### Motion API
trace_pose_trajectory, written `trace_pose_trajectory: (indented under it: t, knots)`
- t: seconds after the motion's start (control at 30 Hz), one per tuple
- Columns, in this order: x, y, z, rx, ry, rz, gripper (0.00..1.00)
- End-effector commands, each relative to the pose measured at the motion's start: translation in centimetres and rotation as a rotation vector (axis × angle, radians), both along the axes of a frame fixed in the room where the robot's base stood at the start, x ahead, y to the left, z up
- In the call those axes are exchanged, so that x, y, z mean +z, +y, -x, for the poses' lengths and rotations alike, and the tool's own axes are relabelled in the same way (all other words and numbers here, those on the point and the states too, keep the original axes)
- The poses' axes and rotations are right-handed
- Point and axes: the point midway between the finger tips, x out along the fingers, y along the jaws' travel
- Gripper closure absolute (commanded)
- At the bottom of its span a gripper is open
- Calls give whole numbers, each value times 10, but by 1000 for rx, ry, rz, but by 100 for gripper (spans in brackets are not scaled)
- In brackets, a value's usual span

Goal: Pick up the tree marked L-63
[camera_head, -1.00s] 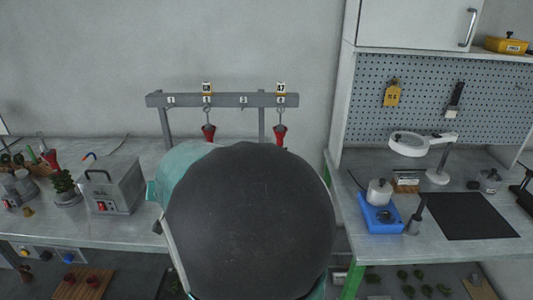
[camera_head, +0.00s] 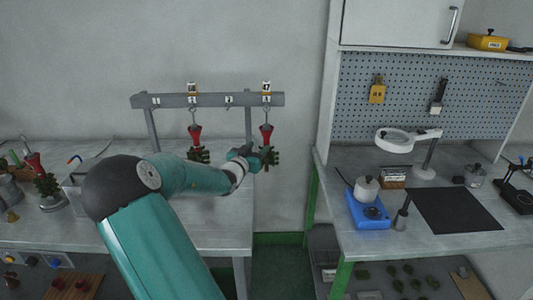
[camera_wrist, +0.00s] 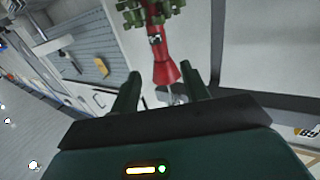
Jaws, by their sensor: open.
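Two trees hang from the grey rack (camera_head: 225,100) in the head view, each with a red cone above green branches. The left tree (camera_head: 196,140) hangs under a tag that I cannot read surely. The right tree (camera_head: 266,135) hangs under a tag that seems to end in 47. My gripper (camera_head: 252,157) is beside the right tree's lower part, partly hidden. The wrist view looks upside down. There my gripper (camera_wrist: 163,88) is open, with a red and green tree (camera_wrist: 160,50) just beyond its fingers. A small mark on that tree is unreadable.
A tag (camera_wrist: 308,133) is at the wrist view's right edge. A grey box (camera_head: 78,185) stands on the left bench, partly behind my arm. The right bench holds a blue hotplate (camera_head: 367,212) and a magnifier lamp (camera_head: 424,165). Open floor lies between the benches.

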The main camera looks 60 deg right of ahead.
Motion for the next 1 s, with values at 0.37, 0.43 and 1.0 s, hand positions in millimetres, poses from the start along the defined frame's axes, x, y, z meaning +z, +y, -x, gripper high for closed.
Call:
trace_pose_trajectory:
  t: [0.37, 0.43, 1.0]
  knots:
    - [-1, -42, 1, 0, 1, -1, 54]
    - [-1, -53, 1, -1, 1, 0, 54]
    - [-1, -82, -2, 1, -1, -2, 74]
